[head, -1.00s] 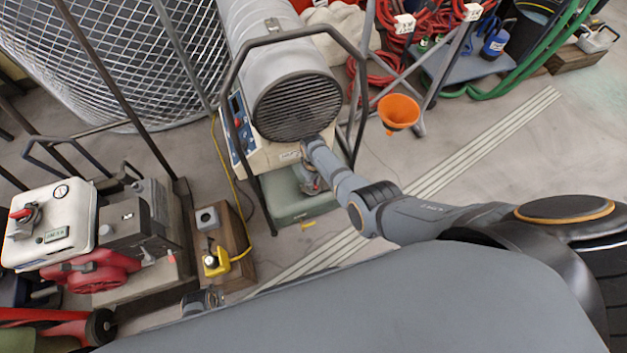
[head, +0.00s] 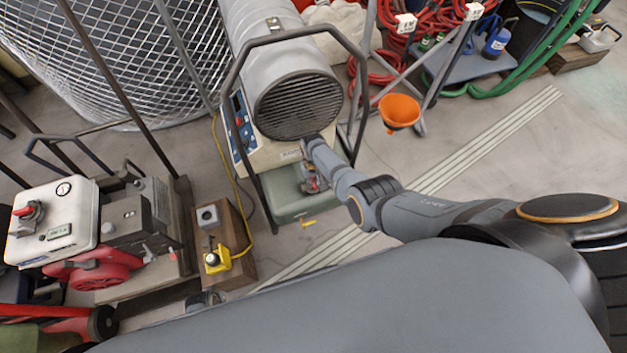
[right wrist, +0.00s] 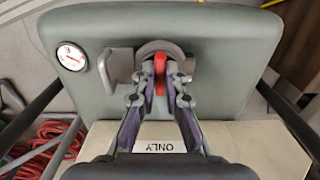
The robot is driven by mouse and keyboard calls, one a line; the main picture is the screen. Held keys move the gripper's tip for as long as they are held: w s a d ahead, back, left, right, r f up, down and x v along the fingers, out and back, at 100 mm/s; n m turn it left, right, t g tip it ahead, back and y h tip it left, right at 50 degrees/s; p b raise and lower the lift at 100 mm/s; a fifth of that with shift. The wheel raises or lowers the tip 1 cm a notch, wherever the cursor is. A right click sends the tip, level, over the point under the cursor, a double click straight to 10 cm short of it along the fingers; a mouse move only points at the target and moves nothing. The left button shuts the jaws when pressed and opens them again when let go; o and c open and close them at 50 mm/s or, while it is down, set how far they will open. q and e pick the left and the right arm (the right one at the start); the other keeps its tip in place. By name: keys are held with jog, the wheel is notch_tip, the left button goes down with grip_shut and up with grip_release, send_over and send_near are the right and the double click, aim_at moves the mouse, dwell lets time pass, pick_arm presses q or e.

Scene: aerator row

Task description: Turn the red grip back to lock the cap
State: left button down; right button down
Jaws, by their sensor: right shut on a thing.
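The red grip (right wrist: 160,68) sits on a round grey cap (right wrist: 165,48) on the green tank (right wrist: 220,60), seen in the right wrist view. My right gripper (right wrist: 160,80) is shut on the red grip, with a finger on each side of it. The fingers hide part of the grip and cap. In the head view my right gripper (head: 313,183) is at the green tank (head: 290,203) below the heater; the grip is mostly hidden there. I do not make out my left gripper.
A round gauge (right wrist: 71,57) and a metal handle (right wrist: 118,66) are on the tank beside the cap. The heater (head: 297,105) stands above the tank within a dark tube frame (head: 235,75). A generator (head: 60,225) with its own red-topped cap stands at left. An orange funnel (head: 399,111) is at right.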

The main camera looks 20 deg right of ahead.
jog(key=c, duration=1.4)
grip_release()
notch_tip(320, 180, up, 12)
